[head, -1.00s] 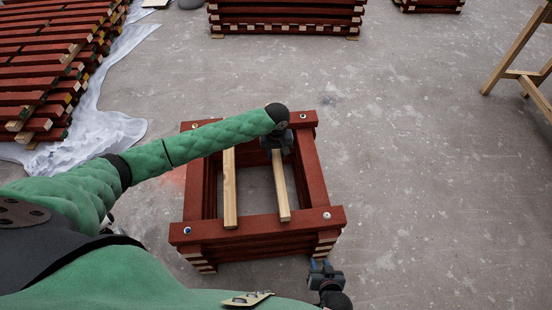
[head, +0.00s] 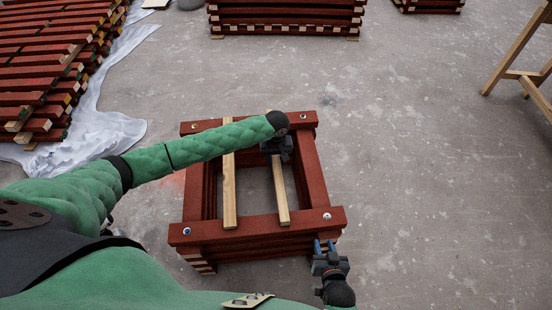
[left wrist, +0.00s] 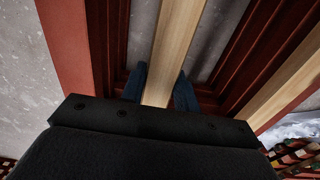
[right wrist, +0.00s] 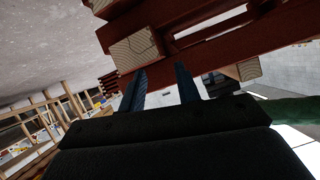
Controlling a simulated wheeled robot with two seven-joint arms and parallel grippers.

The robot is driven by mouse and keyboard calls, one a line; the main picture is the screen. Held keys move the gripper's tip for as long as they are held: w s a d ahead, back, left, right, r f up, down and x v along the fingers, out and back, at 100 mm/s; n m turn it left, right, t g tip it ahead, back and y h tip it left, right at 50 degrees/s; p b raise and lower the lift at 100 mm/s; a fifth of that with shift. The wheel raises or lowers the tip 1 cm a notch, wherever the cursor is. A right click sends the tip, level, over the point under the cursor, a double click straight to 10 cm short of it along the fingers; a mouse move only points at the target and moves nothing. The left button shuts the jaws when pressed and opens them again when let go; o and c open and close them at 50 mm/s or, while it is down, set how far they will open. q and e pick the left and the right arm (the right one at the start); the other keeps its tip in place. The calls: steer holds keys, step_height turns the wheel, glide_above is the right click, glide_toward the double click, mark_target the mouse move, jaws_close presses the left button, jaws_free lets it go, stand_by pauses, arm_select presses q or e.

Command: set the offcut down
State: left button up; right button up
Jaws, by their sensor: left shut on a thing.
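Two pale bare-wood strips lie lengthwise across a square stack of red battens (head: 315,180). My left gripper (head: 277,154) is shut on the right-hand strip, the offcut (head: 281,195), near its far end. In the left wrist view its blue fingers (left wrist: 160,88) stand on either side of the offcut (left wrist: 176,40). The offcut's near end overlaps the front red batten; whether it touches cannot be told. The other strip (head: 229,185) lies to its left, spanning front to back. My right gripper (head: 323,246) is open and empty at the stack's front right corner, close to the batten ends (right wrist: 137,50).
Red batten piles stand at the far left (head: 45,70) on white sheeting (head: 95,125) and at the back (head: 285,18). A wooden trestle (head: 520,75) stands at the upper right. The concrete floor (head: 430,190) right of the stack is clear.

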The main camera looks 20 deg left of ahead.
mark_target(276, 159)
steer(key=shift+s+f, duration=0.2)
steer(key=shift+f, duration=0.15)
arm_select(q)
steer(key=shift+f, duration=0.1)
steer(key=o, duration=1.1)
steer(key=shift+o, duration=0.2)
steer(key=shift+r, duration=0.5)
step_height(276, 159, up, 5)
steer(key=shift+r+p, duration=0.2)
steer(key=shift+p, duration=0.25)
step_height(276, 159, up, 3)
steer(key=shift+f, duration=0.1)
steer(key=shift+r+p, duration=0.4)
steer(key=shift+r, duration=1.15)
arm_select(e)
steer(key=s+d+f+g, duration=0.1)
steer(key=s+f+g, duration=0.3)
steer(key=s+f, duration=0.4)
steer(key=shift+s+f+g+h, duration=0.3)
steer(key=shift+s+f+h, duration=0.1)
steer(key=shift+f, duration=0.4)
